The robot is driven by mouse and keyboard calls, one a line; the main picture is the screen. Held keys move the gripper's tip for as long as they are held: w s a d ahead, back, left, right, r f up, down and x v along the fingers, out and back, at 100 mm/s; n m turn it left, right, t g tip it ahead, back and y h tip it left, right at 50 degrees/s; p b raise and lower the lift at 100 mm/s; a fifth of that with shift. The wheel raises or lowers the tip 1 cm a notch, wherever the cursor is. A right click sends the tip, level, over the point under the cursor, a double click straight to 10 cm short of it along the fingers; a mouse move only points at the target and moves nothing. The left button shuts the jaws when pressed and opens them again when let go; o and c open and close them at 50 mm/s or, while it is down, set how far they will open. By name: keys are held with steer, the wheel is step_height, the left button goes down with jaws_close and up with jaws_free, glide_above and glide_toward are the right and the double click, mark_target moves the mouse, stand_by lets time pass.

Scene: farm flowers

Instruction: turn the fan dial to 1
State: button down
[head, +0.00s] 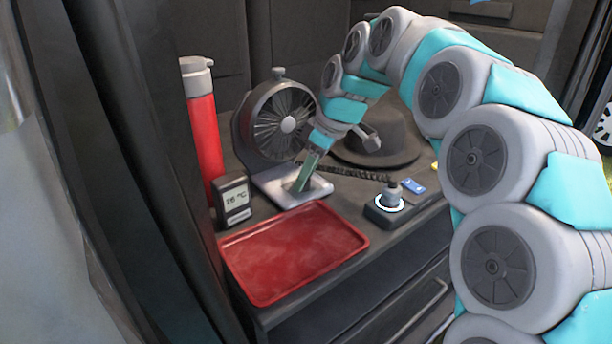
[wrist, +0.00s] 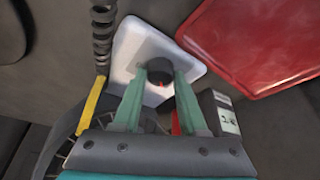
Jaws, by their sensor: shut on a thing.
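The fan (head: 278,122) stands on the counter, with a dark round cage and a pale base plate (head: 268,187). In the wrist view the base (wrist: 128,45) shows the black round dial (wrist: 160,66), with a small red mark on the side nearer my gripper. My gripper (head: 302,184) reaches down to the base from above. In the wrist view its teal fingers (wrist: 160,76) are on both sides of the dial and shut on it. The dial's numbers cannot be read. In the head view the fingers hide the dial.
A red tray (head: 290,250) lies in front of the fan; it also shows in the wrist view (wrist: 255,40). A thermometer display (head: 233,200) and a red flask (head: 204,130) stand at left. A dark hat (head: 380,140), a small knobbed device (head: 390,205) and a blue card (head: 413,186) are at right.

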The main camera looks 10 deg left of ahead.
steer(key=shift+s+m+t+h, duration=0.15)
steer(key=shift+m+t, duration=0.25)
steer(key=shift+m, duration=0.75)
steer(key=shift+m+t+h, duration=0.25)
steer(key=shift+m+t, duration=0.15)
steer(key=shift+m, duration=0.75)
steer(key=shift+c, duration=2.3)
jaws_free()
steer(key=v, duration=0.7)
steer(key=shift+r+b, duration=0.3)
steer(key=shift+r, duration=0.05)
steer(key=shift+s+d, duration=0.1)
steer(key=shift+s, duration=0.05)
